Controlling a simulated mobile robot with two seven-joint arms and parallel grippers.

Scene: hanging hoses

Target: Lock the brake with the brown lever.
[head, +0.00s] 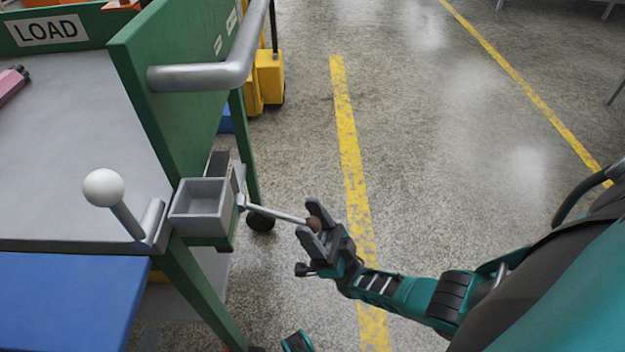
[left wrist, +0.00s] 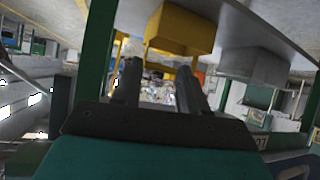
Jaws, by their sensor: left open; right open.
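The brown lever (head: 277,214) is a thin grey rod with a brown ball knob, sticking out to the right from the green cart's corner beside a small grey box. My right gripper (head: 311,222) is open, with its two fingers on either side of the brown knob. I cannot tell whether they touch it. A second lever with a white ball knob (head: 103,187) stands tilted on the cart's near edge. My left gripper (left wrist: 160,85) is open and empty in the left wrist view, low down beneath a grey surface. The brake itself cannot be made out.
The green cart (head: 160,90) has a grey handrail (head: 210,76), an open grey box (head: 202,205) and a blue panel (head: 65,300) at its near side. A yellow object (head: 268,75) stands behind it. Floor with yellow lines to the right is clear.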

